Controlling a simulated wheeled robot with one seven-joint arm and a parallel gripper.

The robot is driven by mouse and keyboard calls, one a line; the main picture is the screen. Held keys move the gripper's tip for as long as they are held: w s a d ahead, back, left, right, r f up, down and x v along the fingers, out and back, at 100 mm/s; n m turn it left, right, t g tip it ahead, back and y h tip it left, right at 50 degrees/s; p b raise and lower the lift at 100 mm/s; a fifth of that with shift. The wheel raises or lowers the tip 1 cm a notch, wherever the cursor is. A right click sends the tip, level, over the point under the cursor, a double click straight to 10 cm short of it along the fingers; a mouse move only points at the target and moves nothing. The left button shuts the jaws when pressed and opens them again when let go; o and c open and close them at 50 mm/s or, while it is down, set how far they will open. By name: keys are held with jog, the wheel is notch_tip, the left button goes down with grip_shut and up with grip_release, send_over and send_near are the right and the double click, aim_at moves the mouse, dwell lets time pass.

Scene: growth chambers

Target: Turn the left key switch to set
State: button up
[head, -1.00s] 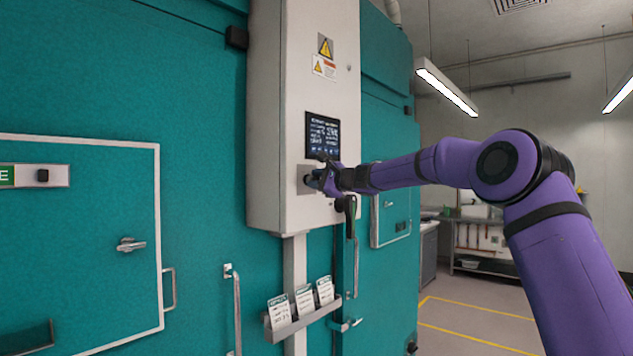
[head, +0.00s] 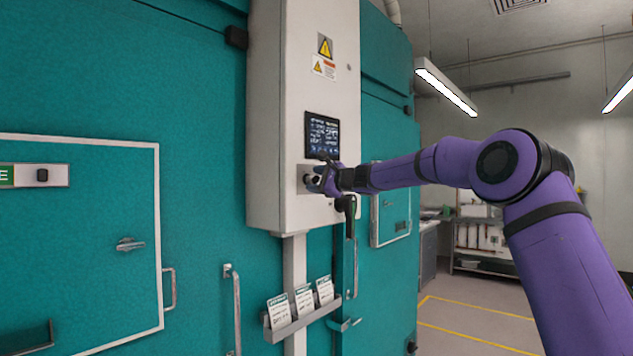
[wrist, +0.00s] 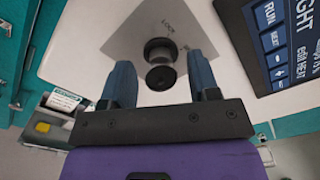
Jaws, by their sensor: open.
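In the wrist view a key switch (wrist: 160,50) sits on a pale metal plate (wrist: 125,42); the word LOCK shows, the other lettering is too small to read surely. A dark round head (wrist: 160,78) stands out from it towards me. My gripper (wrist: 162,72) is open, its two blue-grey fingers on either side of this head, with visible gaps. In the head view my gripper (head: 318,180) is at the plate (head: 303,186) low on the white cabinet and partly covers the switch. I cannot tell which way the switch is turned.
A dark display (head: 322,135) is just above the switch, with button labels in the wrist view (wrist: 280,45). A black handle (head: 346,206) hangs below my gripper. A card rack (head: 300,325) is lower.

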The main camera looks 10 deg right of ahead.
jog(key=v, duration=1)
jog(key=shift+s+d, duration=0.2)
jog(key=shift+s, duration=0.1)
jog(key=s+a+f+n+g+h, duration=0.1)
jog(key=s+a+f+n+g, duration=0.2)
jog(key=s, duration=0.5)
jog(key=s+a+f+n+g+h, duration=0.1)
jog(key=s+a+f+n, duration=0.1)
jog(key=s+a+n, duration=0.35)
jog(key=s+a+f+n+g+h, duration=0.1)
jog(key=s+a+f+n+g, duration=0.15)
jog(key=s, duration=0.75)
jog(key=s+d+f+n+g+h, duration=0.1)
jog(key=s+d+f+n+h, duration=0.1)
jog(key=s, duration=0.8)
jog(key=s+d+f+n+g+h, duration=0.1)
jog(key=s+d+f, duration=0.4)
jog(key=s, duration=0.5)
jog(key=s+d+f+n+g+h, duration=0.1)
jog(key=s+d+f+n+h, duration=0.2)
jog(key=s, duration=0.6)
notch_tip(320, 180, down, 2)
jog(key=shift+s+d+f+h, duration=0.1)
jog(key=shift+s+d+h, duration=0.3)
jog(key=shift+d+h, duration=0.35)
